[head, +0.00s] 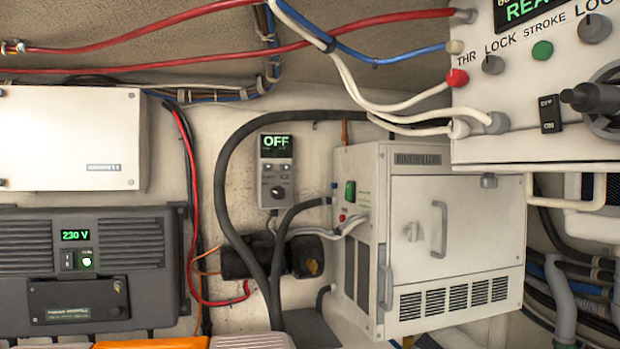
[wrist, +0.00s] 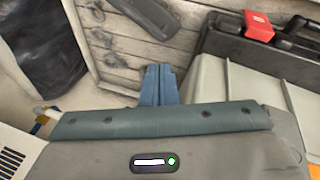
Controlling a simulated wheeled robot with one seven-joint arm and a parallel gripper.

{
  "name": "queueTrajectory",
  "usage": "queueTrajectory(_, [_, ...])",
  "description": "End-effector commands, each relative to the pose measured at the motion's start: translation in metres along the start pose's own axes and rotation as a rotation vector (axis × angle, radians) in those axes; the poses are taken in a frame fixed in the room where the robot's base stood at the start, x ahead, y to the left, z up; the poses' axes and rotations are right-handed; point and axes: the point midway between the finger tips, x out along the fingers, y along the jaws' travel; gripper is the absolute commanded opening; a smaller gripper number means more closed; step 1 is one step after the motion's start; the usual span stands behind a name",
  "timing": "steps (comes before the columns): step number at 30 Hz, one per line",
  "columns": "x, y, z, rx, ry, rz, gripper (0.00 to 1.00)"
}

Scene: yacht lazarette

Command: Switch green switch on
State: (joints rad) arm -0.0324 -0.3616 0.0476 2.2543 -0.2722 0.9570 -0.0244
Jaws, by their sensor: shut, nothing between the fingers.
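A green rocker switch (head: 350,192) sits on the narrow left face of a white cabinet (head: 457,210) in the head view. Its position is too small to tell. A small red button (head: 342,217) is just below it. A green-lit button (head: 86,260) shows beside a 230 V display on a dark unit at the left. A round green button (head: 542,50) is on the white panel at upper right. My gripper (wrist: 160,70) shows only in the wrist view, its blue-grey fingers shut together and empty, with none of these switches in that view.
Black hoses (head: 228,170) and cables run just left of the cabinet. A controller reading OFF (head: 276,172) hangs on the wall. The upper right panel (head: 530,149) overhangs the cabinet. In the wrist view, a grey bin (wrist: 245,88) and black case (wrist: 235,42) lie near my fingers.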

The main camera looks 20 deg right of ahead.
Motion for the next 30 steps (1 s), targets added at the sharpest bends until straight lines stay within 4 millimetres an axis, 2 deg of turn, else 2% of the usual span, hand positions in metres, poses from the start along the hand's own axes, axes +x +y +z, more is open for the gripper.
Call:
queueTrajectory(1, [-0.016,0.014,-0.026,-0.062,0.022,0.064,0.00])
queueTrajectory(5, [-0.051,0.047,-0.085,-0.200,0.083,0.239,0.00])
queueTrajectory(8, [-0.087,0.072,-0.134,-0.297,0.132,0.392,0.00])
queueTrajectory(12, [-0.152,0.104,-0.206,-0.408,0.203,0.633,0.00])
queueTrajectory(15, [-0.198,0.120,-0.246,-0.453,0.244,0.790,0.00])
queueTrajectory(18, [-0.236,0.133,-0.273,-0.471,0.271,0.916,0.00])
queueTrajectory(22, [-0.270,0.143,-0.292,-0.475,0.290,1.024,0.00])
queueTrajectory(26, [-0.284,0.147,-0.299,-0.474,0.297,1.071,0.00])
queueTrajectory(30, [-0.286,0.147,-0.299,-0.474,0.298,1.078,0.00])
